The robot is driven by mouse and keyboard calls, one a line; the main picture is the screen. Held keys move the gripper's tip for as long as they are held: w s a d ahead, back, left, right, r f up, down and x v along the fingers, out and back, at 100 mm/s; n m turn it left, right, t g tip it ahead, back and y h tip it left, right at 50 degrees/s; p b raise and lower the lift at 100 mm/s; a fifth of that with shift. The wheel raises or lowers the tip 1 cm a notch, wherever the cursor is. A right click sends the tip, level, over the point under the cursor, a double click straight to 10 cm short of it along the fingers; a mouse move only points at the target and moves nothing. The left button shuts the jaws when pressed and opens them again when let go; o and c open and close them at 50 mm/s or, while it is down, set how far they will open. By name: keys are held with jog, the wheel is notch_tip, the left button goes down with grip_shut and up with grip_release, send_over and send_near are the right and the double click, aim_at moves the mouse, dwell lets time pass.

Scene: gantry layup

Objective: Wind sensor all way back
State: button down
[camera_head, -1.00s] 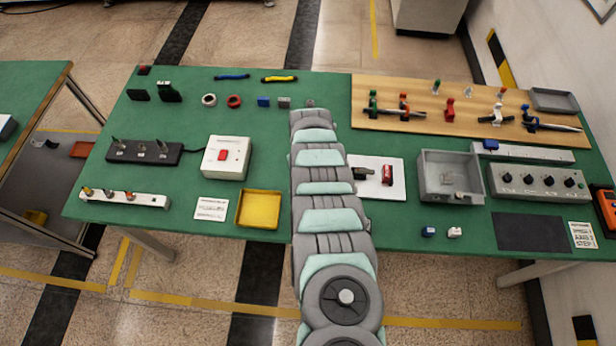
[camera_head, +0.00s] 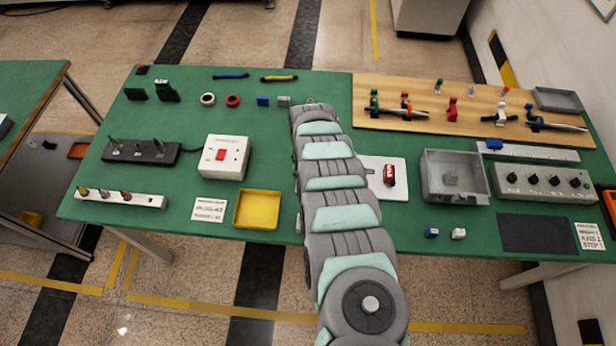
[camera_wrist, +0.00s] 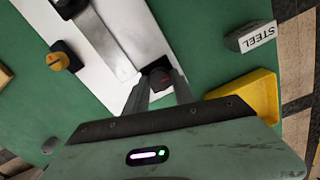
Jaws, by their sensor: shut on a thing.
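A white plate (camera_head: 399,184) lies on the green table, partly hidden behind my arm in the head view. A red and dark part (camera_head: 389,174) stands on it. In the wrist view the white plate (camera_wrist: 118,82) carries a metal bar (camera_wrist: 96,32) and a black block (camera_wrist: 68,7). My arm hides the gripper in the head view. I cannot tell for sure which part is the sensor.
A yellow tray (camera_wrist: 262,90) lies right of the gripper; it also shows in the head view (camera_head: 236,222). A block labelled STEEL (camera_wrist: 250,38) stands near the table edge. A dark block with an orange top (camera_wrist: 57,62) is left of the plate. A grey bin (camera_head: 427,190) stands right of the plate.

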jog(key=shift+n, duration=0.5)
jog(key=c, duration=1.1)
grip_release()
jog(key=shift+o, duration=0.2)
jog(key=shift+r, duration=0.1)
notch_tip(320, 180, up, 11)
jog(key=shift+f+p, duration=0.2)
jog(key=shift+p, duration=0.2)
